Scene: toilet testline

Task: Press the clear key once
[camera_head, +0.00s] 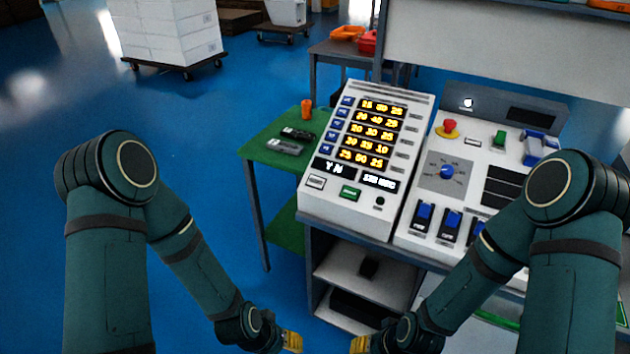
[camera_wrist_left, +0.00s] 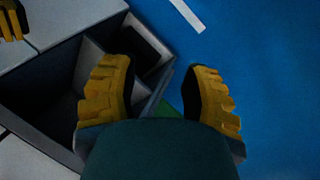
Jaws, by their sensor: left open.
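The white sloped panel (camera_head: 338,212) carries lit yellow number displays and a column of blue keys. The labels are too small to tell which one is the clear key. My left gripper (camera_head: 291,342) is low at the bottom of the head view, in front of and below the panel, touching nothing. Its yellow fingers are spread and empty in the left wrist view (camera_wrist_left: 160,72). My right gripper (camera_head: 359,344) is beside it, partly cut off.
A second panel (camera_head: 447,200) with a dial, red button and blue switches adjoins on the right. Open shelves (camera_head: 365,280) lie under the panels. A green table (camera_head: 268,151) with small dark items stands left. Blue floor is free at the left.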

